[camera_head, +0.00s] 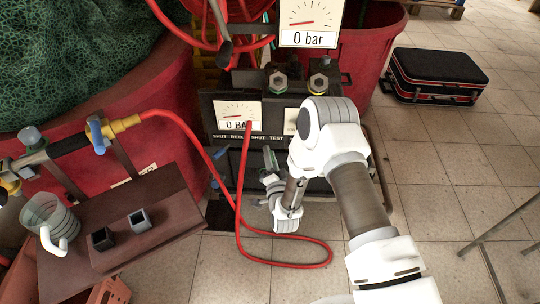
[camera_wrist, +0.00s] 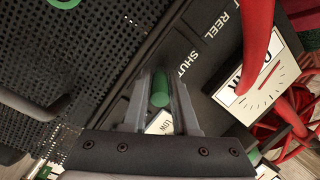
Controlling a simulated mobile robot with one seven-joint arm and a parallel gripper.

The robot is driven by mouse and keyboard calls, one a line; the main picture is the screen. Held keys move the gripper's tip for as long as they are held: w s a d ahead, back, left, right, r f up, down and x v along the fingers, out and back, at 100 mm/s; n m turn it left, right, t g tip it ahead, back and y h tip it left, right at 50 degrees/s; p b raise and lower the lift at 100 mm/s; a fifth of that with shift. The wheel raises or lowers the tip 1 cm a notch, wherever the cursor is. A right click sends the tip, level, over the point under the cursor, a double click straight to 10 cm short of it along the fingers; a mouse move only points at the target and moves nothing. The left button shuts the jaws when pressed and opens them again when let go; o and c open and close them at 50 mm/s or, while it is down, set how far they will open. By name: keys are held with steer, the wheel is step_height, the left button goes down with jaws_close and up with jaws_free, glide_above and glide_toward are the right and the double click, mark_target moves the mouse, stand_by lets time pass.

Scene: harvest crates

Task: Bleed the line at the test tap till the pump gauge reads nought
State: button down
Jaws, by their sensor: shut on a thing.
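The pump unit (camera_head: 232,165) stands mid-picture in the head view. Its lower gauge (camera_head: 237,112) shows a red needle at the left end and "0 BA", the rest covered by a red hose. A larger display (camera_head: 308,24) above reads "0 bar". The panel edge is marked SHUT, REEL, SHUT, TEST. My gripper (camera_wrist: 160,95) is shut on a green tap handle (camera_wrist: 160,84) just beside a SHUT marking, apparently the test one. In the head view my gripper (camera_head: 271,170) is at the unit's front, and the handle is largely hidden by it. The gauge (camera_wrist: 262,82) also shows in the wrist view.
A red hose (camera_head: 240,205) loops over the floor before the unit. A brown bench (camera_head: 150,215) with a clear jug (camera_head: 50,222) and two small cups is at left. A black case (camera_head: 437,72) lies right. Tiled floor (camera_head: 440,165) is open at right.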

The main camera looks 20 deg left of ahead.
steer(key=shift+a, duration=0.1)
steer(key=shift+s+a+m+t+h, duration=0.15)
steer(key=shift+a+m+h, duration=0.3)
steer(key=shift+m+h, duration=1.25)
steer(key=shift+w+a+m+t+h, duration=0.1)
steer(key=shift+a+m+t+h, duration=0.25)
steer(key=shift+m+h, duration=1.3)
steer(key=shift+s+a+m+t+h, duration=0.1)
steer(key=shift+a+m+h, duration=0.5)
steer(key=shift+h, duration=2.15)
steer(key=shift+m, duration=0.25)
steer(key=c, duration=0.7)
jaws_free()
steer(key=shift+d, duration=0.15)
